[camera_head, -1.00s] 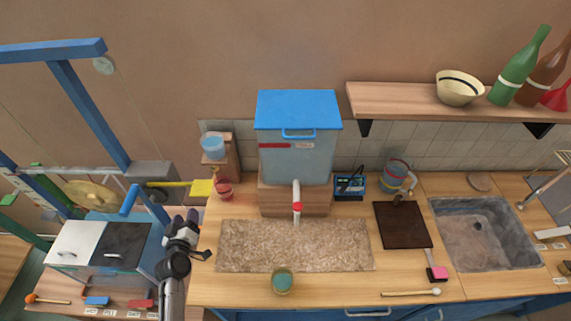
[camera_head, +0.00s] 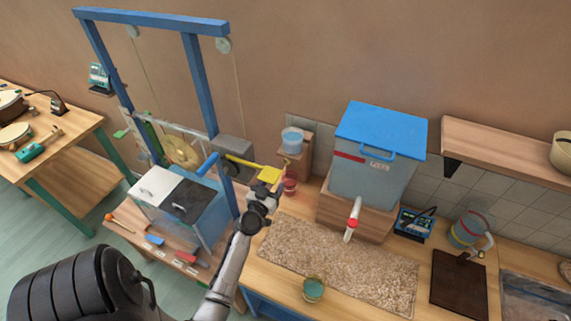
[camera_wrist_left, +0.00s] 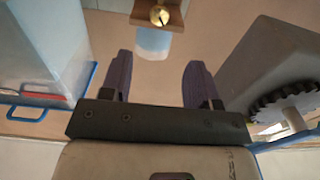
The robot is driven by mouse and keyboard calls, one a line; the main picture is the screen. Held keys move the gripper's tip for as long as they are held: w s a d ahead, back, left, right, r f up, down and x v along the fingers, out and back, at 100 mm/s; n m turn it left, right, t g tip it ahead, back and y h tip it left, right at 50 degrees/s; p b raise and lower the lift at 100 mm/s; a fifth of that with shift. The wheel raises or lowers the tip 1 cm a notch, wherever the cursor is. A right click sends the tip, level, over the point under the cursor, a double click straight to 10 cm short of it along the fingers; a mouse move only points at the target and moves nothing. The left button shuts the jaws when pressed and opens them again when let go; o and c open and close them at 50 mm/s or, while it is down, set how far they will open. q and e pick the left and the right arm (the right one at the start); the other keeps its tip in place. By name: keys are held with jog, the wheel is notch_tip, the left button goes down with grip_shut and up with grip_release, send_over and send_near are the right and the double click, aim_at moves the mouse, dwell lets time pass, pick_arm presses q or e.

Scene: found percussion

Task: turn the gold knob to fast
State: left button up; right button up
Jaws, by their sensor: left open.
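The gold knob (camera_wrist_left: 159,15) shows in the left wrist view at the top edge, on a wooden block. In the head view it is a small gold shape (camera_head: 288,161) on the wooden stand below a light blue cup (camera_head: 292,138). The word fast cannot be made out. My left gripper (camera_head: 268,189) is in front of the stand, beside the yellow paddle. In the wrist view its two dark fingers (camera_wrist_left: 158,78) are apart with nothing between them, and the knob lies beyond their tips. My right gripper is not seen.
A yellow paddle (camera_head: 269,174) reaches from a grey box (camera_head: 234,148) close by my left gripper. A red cup (camera_head: 290,184) stands below the knob. A blue-lidded tank (camera_head: 372,170) is to the right. A dark gear (camera_wrist_left: 289,103) shows at right in the wrist view.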

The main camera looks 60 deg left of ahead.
aim_at(287, 162)
pick_arm(q)
jog(key=x, duration=1.1)
jog(key=shift+d, duration=0.1)
jog(key=shift+c, duration=0.4)
jog(key=c, duration=0.8)
